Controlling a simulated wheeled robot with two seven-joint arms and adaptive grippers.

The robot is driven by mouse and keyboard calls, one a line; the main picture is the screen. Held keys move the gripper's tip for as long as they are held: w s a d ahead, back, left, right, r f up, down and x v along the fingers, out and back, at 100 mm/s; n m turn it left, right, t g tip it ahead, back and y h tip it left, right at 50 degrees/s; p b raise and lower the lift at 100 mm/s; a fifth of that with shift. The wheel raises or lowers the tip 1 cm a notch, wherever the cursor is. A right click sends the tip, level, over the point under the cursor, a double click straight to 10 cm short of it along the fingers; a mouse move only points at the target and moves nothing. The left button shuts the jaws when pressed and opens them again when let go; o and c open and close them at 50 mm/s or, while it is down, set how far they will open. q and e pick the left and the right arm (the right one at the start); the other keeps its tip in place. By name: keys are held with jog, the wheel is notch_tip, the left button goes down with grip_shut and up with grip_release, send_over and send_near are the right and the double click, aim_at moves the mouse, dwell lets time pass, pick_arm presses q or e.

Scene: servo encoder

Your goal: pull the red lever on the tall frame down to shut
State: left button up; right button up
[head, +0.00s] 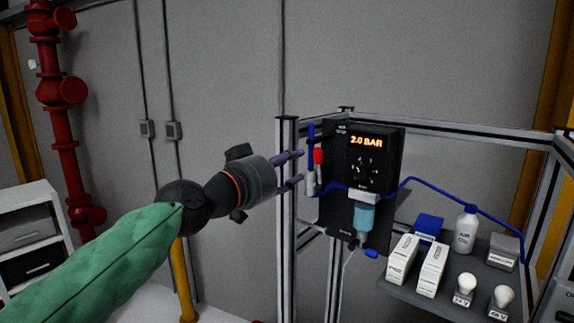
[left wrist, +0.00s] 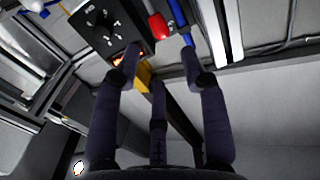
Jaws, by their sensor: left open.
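The red lever (head: 318,156) is on the left side of the black panel on the tall frame (head: 287,200), beside a blue tube. It also shows at the top of the left wrist view (left wrist: 159,27). My left gripper (head: 300,168) is open, with its fingers pointing right at the frame post, close to the lever. In the left wrist view the spread fingers (left wrist: 160,65) have nothing between them, and the lever lies beyond their tips. I cannot tell whether any finger touches it. My right gripper is not in view.
The black panel (head: 385,160) reads 2.0 BAR, with a blue filter bowl (head: 364,216) below. A grey shelf (head: 400,292) at right holds white boxes (head: 432,270), a bottle (head: 466,230) and small parts. Red pipes (head: 62,130) stand at far left.

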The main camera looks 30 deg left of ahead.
aim_at(315, 155)
pick_arm(q)
jog(key=w, duration=0.7)
jog(key=w+p, duration=0.1)
jog(key=w, duration=0.2)
jog(key=shift+w+d+f, duration=0.1)
jog(key=shift+w+d, duration=0.2)
jog(key=shift+d, duration=0.05)
jog(key=c, duration=0.4)
jog(key=shift+d, duration=0.1)
jog(key=shift+c, duration=0.4)
